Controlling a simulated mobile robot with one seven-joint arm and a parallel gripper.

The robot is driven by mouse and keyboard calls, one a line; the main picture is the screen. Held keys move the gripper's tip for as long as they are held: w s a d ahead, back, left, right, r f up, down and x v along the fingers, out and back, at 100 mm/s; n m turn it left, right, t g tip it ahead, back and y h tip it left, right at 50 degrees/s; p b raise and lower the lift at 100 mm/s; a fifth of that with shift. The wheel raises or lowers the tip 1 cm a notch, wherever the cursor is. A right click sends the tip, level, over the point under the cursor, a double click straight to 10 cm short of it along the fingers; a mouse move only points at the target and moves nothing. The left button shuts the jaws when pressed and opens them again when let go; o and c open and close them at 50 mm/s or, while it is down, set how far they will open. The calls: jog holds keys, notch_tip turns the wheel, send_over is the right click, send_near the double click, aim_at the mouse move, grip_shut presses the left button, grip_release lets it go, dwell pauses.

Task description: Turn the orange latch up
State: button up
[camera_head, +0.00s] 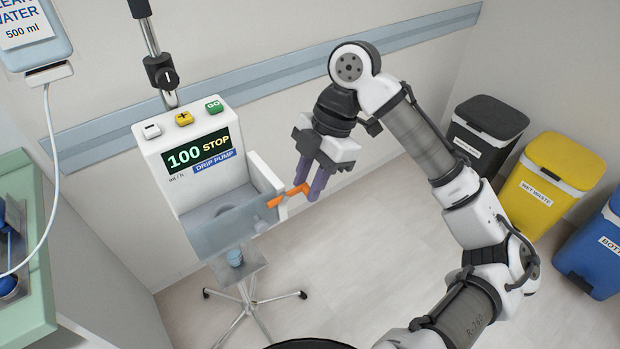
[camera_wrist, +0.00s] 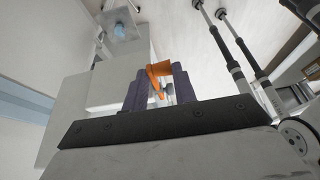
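The orange latch (camera_head: 276,201) is on the right side of the drip pump (camera_head: 168,150), at the edge of its clear front door (camera_head: 222,222). Its orange arm reaches right to my gripper (camera_head: 308,191). In the wrist view the latch (camera_wrist: 156,76) shows between the two purple fingers of my gripper (camera_wrist: 160,88). A gap shows beside the latch between the fingers, so they look apart. Whether a finger touches the latch is hard to tell.
The pump stands on a wheeled pole (camera_head: 247,300). A fluid bag (camera_head: 30,35) hangs at upper left above a green cabinet (camera_head: 30,290). Black (camera_head: 487,125), yellow (camera_head: 550,185) and blue (camera_head: 598,250) bins stand at right. A blue rail (camera_head: 270,80) crosses the wall.

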aim_at(305, 192)
jog(key=shift+s, duration=0.2)
jog(key=shift+c, duration=0.2)
jog(key=shift+o, duration=0.2)
jog(key=h+p, duration=0.1)
jog(key=r+t+h, duration=0.1)
jog(key=t+h+p, duration=0.1)
jog(key=shift+s+a+r+h+p, duration=0.3)
jog(key=shift+s+a+r+h, duration=0.05)
jog(key=shift+s+a+h, duration=0.05)
jog(key=t+h+p, duration=0.1)
jog(key=s+a+r+t+h+p, duration=0.1)
jog(key=t+h, duration=0.1)
jog(key=shift+a+h, duration=0.2)
jog(key=shift+h, duration=0.1)
jog(key=t+h, duration=0.1)
jog(key=s+a+t+h, duration=0.1)
jog(key=h, duration=0.1)
jog(key=a+t+h, duration=0.1)
jog(key=t+h, duration=0.1)
jog(key=shift+s+a+p, duration=0.2)
jog(key=shift+s+p, duration=0.15)
jog(key=shift+s+a+t+h+p, duration=0.3)
jog(key=shift+t+h+p, duration=0.3)
jog(key=shift+h+p, duration=0.4)
jog(key=shift+f+p, duration=0.2)
jog(key=shift+p, duration=0.2)
jog(key=shift+a+f, duration=0.1)
jog(key=shift+f, duration=0.1)
jog(key=shift+c, duration=0.2)
